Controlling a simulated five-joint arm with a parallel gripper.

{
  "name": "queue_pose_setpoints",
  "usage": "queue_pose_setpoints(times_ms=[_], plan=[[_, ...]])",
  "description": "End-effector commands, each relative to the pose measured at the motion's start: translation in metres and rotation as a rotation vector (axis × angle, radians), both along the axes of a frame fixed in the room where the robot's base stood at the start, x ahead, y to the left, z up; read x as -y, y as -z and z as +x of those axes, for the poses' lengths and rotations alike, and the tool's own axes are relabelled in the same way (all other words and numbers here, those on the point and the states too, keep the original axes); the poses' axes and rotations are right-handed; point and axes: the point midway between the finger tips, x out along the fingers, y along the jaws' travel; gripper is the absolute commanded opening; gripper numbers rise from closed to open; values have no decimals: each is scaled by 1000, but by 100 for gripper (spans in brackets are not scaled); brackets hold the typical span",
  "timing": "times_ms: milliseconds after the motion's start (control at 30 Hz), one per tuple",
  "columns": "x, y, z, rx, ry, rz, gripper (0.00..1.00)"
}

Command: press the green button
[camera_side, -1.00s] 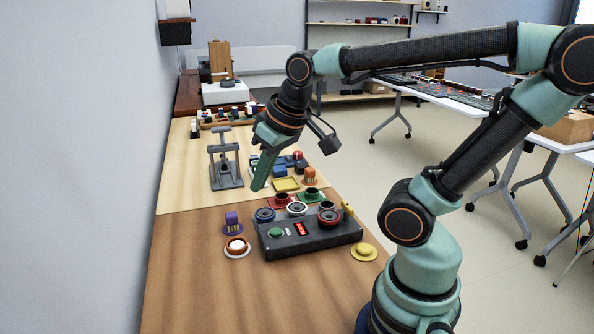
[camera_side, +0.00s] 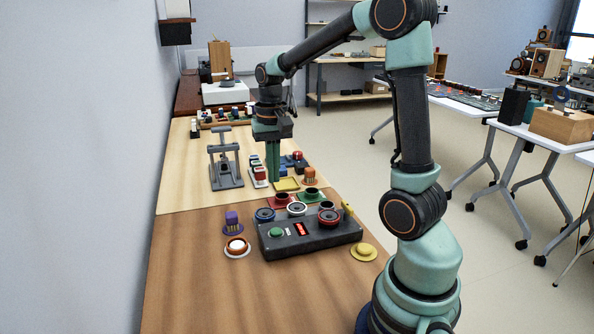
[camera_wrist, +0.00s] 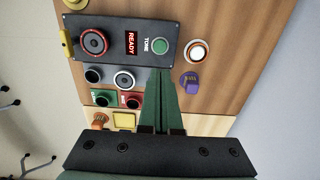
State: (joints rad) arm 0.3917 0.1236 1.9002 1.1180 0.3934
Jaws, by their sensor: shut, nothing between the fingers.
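The green button (camera_side: 276,232) sits on the left part of a dark box (camera_side: 310,241), beside a lit red display (camera_side: 300,229). In the wrist view the green button (camera_wrist: 159,47) has the word TONE by it, and the display (camera_wrist: 130,44) reads READY. My gripper (camera_side: 274,180) is shut and empty. Its long green fingers point straight down, behind and above the box in the side view. In the wrist view the gripper (camera_wrist: 160,72) has its tips just below the green button in the picture. The button is not covered.
A purple part (camera_side: 232,221) and a round white-topped part with an orange rim (camera_side: 237,246) lie left of the box. A yellow round part (camera_side: 363,252) lies at its right. Ringed speakers stand behind. A grey press (camera_side: 224,165) stands farther back. The front wood is clear.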

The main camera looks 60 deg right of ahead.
Motion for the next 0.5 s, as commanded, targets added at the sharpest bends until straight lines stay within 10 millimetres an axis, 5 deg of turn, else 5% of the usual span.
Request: queue_pose_setpoints(times_ms=[500], plan=[[0,13,0,-3,1,1,0]])
